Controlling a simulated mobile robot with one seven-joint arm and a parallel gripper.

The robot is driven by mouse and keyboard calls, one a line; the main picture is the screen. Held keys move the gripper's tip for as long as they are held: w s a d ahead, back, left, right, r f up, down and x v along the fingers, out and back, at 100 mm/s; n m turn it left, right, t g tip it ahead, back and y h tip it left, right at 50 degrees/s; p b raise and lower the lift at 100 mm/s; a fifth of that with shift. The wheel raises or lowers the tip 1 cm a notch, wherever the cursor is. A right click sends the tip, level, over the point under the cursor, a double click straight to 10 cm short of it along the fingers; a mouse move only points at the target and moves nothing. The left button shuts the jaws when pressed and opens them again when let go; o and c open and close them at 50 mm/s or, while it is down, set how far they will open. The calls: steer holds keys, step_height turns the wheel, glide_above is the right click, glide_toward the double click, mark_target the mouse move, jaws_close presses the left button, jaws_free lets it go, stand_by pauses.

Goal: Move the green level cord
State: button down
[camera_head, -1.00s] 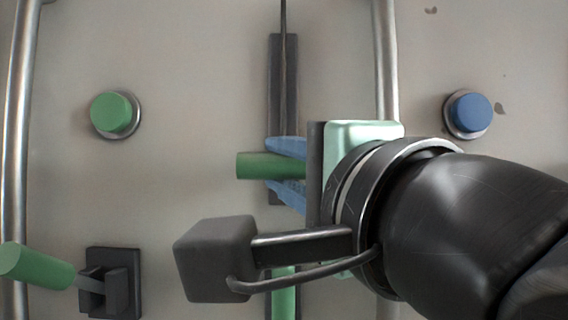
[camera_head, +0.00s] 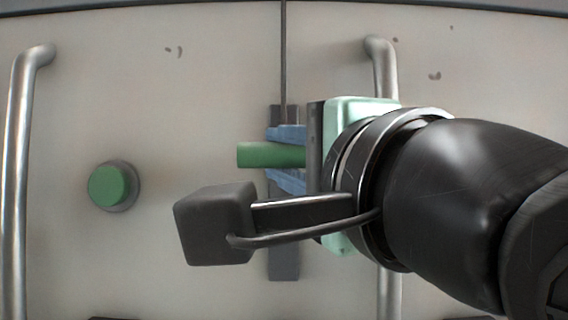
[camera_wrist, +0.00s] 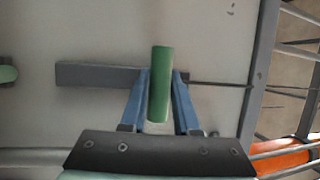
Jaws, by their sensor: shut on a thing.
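The green level cord's handle (camera_head: 258,155) is a short green cylinder sticking out from a dark vertical track (camera_head: 285,262) on the pale panel. It sits in the upper part of the track. A thin dark cord (camera_head: 283,60) runs up from the track. My gripper (camera_head: 280,157) has its blue fingers shut on the handle, one above and one below. In the wrist view, the handle (camera_wrist: 160,85) stands between the fingers (camera_wrist: 160,100), with the track (camera_wrist: 95,74) behind it. My gripper hides part of the track.
A round green button (camera_head: 110,186) is at left. Metal bars stand at left (camera_head: 16,180) and right (camera_head: 384,75). The panel's top edge (camera_head: 180,8) shows. Another green part (camera_wrist: 7,74) lies beyond the track's other end in the wrist view.

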steer(key=shift+s+r, duration=0.1)
steer(key=shift+r, duration=0.8)
steer(key=c, duration=0.7)
jaws_free()
steer(key=shift+o, duration=0.2)
steer(key=shift+w+f, duration=0.1)
steer(key=shift+w, duration=0.1)
steer(key=shift+d+f, duration=0.1)
steer(key=shift+f, duration=0.1)
